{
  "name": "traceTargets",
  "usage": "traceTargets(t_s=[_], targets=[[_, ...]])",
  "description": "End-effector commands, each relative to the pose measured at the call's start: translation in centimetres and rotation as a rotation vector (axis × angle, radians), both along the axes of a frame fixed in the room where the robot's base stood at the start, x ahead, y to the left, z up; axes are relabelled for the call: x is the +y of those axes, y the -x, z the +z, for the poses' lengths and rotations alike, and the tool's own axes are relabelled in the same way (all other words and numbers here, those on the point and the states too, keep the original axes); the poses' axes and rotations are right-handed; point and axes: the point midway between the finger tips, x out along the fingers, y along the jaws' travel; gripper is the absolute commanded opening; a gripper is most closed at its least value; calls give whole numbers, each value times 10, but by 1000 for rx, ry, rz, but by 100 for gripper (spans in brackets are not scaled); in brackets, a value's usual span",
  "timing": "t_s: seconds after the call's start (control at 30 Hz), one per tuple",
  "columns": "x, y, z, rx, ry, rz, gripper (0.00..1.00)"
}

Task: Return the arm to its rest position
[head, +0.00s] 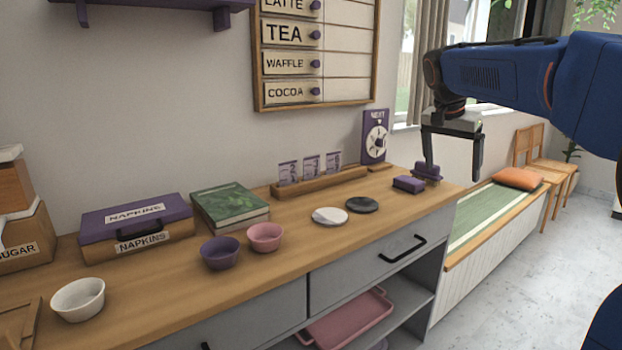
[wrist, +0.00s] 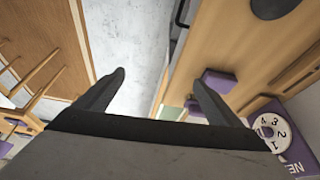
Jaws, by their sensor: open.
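My gripper (head: 454,170) is open and empty in the head view. It hangs pointing down from my blue arm at the upper right, above the right end of the wooden counter (head: 190,274). In the wrist view my gripper (wrist: 158,82) shows two dark fingers spread wide with nothing between them. A purple stamp-like object with a handle (head: 427,172) and a purple block (head: 408,184) stand on the counter's right end, near and below the fingers in the picture. No finger visibly holds either one.
A purple NEXT dial sign (head: 375,137) stands at the counter's back. Dark (head: 362,205) and white (head: 329,216) discs, a pink bowl (head: 264,237), a purple bowl (head: 220,252) and napkin boxes (head: 135,222) are further left.

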Motion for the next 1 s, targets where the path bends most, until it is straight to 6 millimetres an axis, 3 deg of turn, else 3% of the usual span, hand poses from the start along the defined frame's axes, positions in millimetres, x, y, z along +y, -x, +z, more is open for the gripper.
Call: traceTargets(t_s=[0.27, 0.47, 0.77, 1.0], targets=[[8, 43, -12, 9, -8, 102, 88], [18, 97, -34, 14, -15, 230, 88], [35, 191, -88, 15, -19, 455, 88], [49, 262, -143, 2, -13, 625, 88]])
